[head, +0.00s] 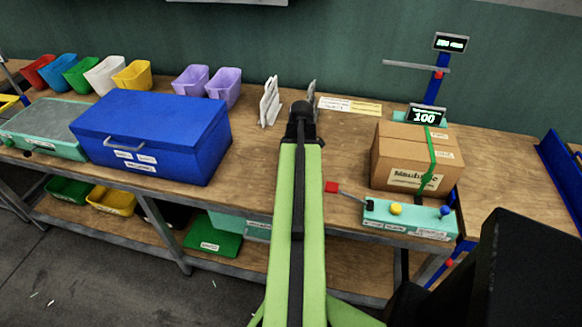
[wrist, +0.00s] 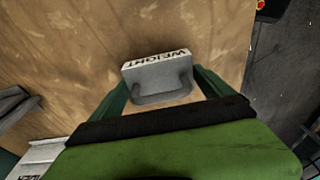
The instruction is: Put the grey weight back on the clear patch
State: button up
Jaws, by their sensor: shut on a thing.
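The grey weight (wrist: 158,76), a block with a handle and the word WEIGHT on its pale face, is between the fingers of my gripper (wrist: 163,84) in the wrist view. My gripper is shut on it. Bare wood lies beyond and around it; I cannot tell whether the weight touches the wood. In the head view my gripper (head: 302,110) is at the end of my green arm over the middle of the bench (head: 340,150), and the arm hides most of the weight. No marked clear patch can be made out; bare wood shows on both sides of my arm.
A blue lidded box (head: 155,130) stands to the left and a brown carton (head: 400,155) with a green strap to the right. White upright plates (head: 270,102) stand just left of my gripper. A teal control panel (head: 410,215) sits at the front edge.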

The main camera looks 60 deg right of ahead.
jog(key=shift+f+b, duration=0.3)
jog(key=shift+f, duration=0.55)
jog(key=shift+r, duration=0.2)
jog(key=shift+f, duration=0.1)
jog(key=o, duration=1.8)
notch_tip(320, 180, up, 12)
jog(key=s+p, duration=0.1)
jog(key=p, duration=1.1)
jog(key=shift+s+d, duration=0.25)
jog(key=shift+s, duration=0.15)
